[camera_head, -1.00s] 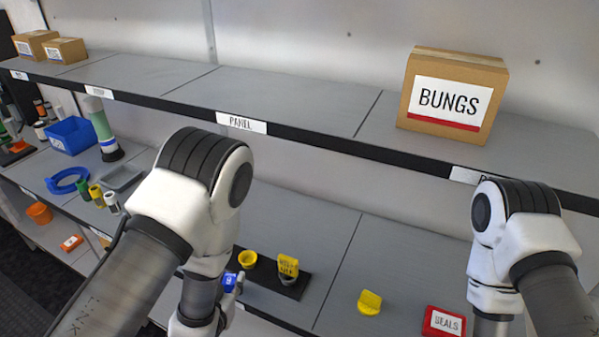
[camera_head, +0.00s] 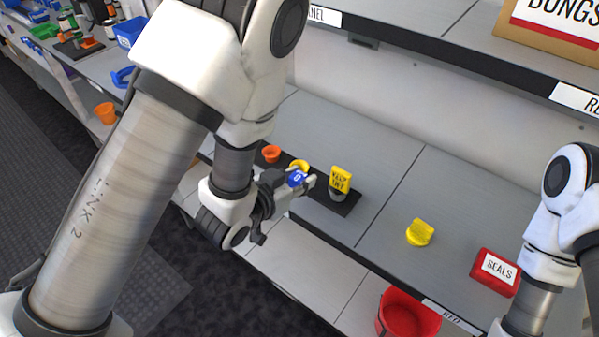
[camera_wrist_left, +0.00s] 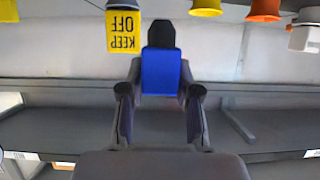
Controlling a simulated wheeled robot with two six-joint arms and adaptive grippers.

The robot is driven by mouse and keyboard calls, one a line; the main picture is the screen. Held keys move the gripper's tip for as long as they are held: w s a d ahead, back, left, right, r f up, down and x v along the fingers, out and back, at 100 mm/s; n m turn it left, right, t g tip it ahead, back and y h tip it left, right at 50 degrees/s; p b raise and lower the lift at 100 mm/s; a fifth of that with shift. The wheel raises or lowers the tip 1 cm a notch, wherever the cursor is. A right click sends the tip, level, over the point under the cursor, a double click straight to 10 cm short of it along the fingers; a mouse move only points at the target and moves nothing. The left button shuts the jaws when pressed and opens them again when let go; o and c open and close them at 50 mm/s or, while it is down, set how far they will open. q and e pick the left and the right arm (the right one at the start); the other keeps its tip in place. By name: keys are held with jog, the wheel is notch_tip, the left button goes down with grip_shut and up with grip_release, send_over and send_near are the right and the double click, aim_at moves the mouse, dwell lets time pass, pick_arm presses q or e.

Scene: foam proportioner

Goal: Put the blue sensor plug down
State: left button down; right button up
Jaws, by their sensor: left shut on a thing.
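The blue sensor plug (camera_head: 297,179) is held in my left gripper (camera_head: 305,184), above the near edge of the middle shelf. In the left wrist view the blue plug (camera_wrist_left: 161,72) sits between the two fingers of the left gripper (camera_wrist_left: 160,92), with a dark end beyond it. A black mat (camera_head: 346,209) lies on the shelf just behind the gripper. Whether the plug touches anything below is hidden. My right arm shows at the right edge, but its gripper is out of view.
A yellow KEEP OFF tag (camera_head: 340,179) stands on the mat, right of the plug. A yellow cap (camera_head: 420,232), a red SEALS box (camera_head: 495,271) and a red bucket (camera_head: 408,315) are right.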

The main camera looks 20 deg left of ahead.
pick_arm(q)
jog(key=shift+w+f+b, duration=0.2)
jog(key=shift+f+b, duration=0.3)
jog(key=shift+b, duration=0.35)
jog(key=w+a+p, duration=0.1)
jog(key=w, duration=0.2)
jog(key=w+a+p, duration=0.1)
jog(key=w, duration=0.2)
jog(key=w+a+p, duration=0.1)
jog(key=w, duration=0.3)
jog(key=shift+r, duration=0.2)
notch_tip(320, 180, down, 3)
jog(key=shift+r+p, duration=0.1)
jog(key=shift+p, duration=0.65)
jog(key=shift+f, duration=0.25)
pick_arm(e)
jog(key=shift+r, duration=0.4)
pick_arm(q)
jog(key=c, duration=0.8)
grip_release()
jog(key=shift+f, duration=0.1)
